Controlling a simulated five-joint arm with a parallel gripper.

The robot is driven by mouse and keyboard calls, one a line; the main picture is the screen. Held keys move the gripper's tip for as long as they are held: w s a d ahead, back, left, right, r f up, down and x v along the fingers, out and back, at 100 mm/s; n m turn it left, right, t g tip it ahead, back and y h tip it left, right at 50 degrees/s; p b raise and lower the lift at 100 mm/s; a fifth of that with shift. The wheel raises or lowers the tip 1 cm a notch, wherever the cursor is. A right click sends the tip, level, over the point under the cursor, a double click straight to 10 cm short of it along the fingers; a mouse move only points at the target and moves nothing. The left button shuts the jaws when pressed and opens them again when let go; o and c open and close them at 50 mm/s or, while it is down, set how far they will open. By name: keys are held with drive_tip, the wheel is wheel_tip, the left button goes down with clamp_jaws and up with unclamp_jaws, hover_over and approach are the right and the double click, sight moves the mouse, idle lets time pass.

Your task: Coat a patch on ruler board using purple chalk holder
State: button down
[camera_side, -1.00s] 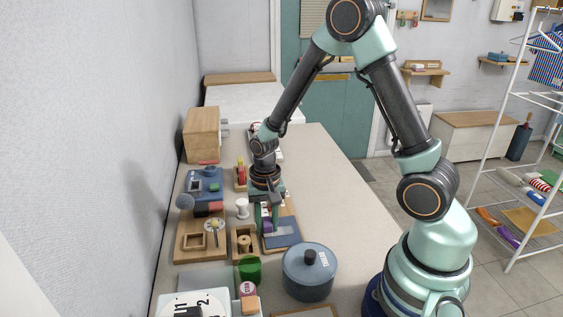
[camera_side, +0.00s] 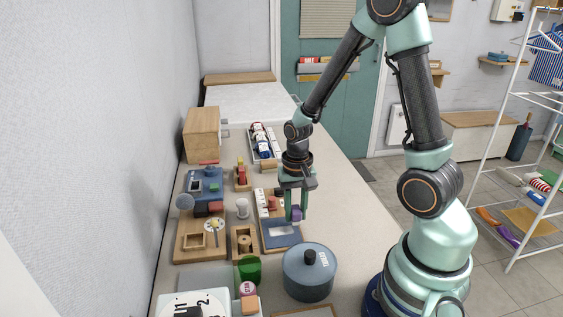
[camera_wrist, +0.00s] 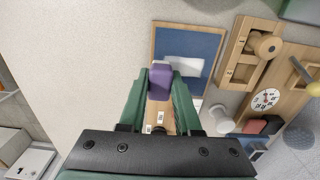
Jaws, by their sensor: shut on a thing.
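The purple chalk holder (camera_side: 296,213) is upright between the green fingers of my gripper (camera_side: 296,217), which is shut on it. It also shows in the wrist view (camera_wrist: 160,80). The ruler board has a wooden frame and a blue panel (camera_side: 281,240); in the wrist view its panel (camera_wrist: 190,43) bears a pale whitish patch (camera_wrist: 184,66). The holder is near the panel's right edge in the side view and its lower left in the wrist view. My gripper hides part of the board, and I cannot tell whether the tip touches it.
A lidded blue-grey pot (camera_side: 309,274) stands in front of the board. A wooden tray with a spool (camera_side: 244,243) is to its left. A white spool-shaped piece (camera_side: 242,209) stands beyond that tray. Bare tabletop (camera_side: 340,215) lies to the right.

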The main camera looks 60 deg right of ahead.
sight(280, 231)
drive_tip(key=shift+r, duration=2.7)
drive_tip(key=shift+f, duration=0.2)
drive_tip(key=shift+f, duration=3.15)
drive_tip(key=shift+w+a+f, duration=0.25)
drive_tip(key=shift+w+f, duration=0.05)
drive_tip(key=shift+f, duration=0.3)
drive_tip(key=shift+w+a+f, duration=0.15)
drive_tip(key=shift+w+a, duration=0.95)
drive_tip(key=s+d, duration=0.2)
drive_tip(key=s, duration=0.1)
drive_tip(key=shift+d, duration=0.4)
wheel_tip(280, 231, up, 2)
drive_tip(key=shift+w+r, duration=0.15)
drive_tip(key=shift+r, duration=2.95)
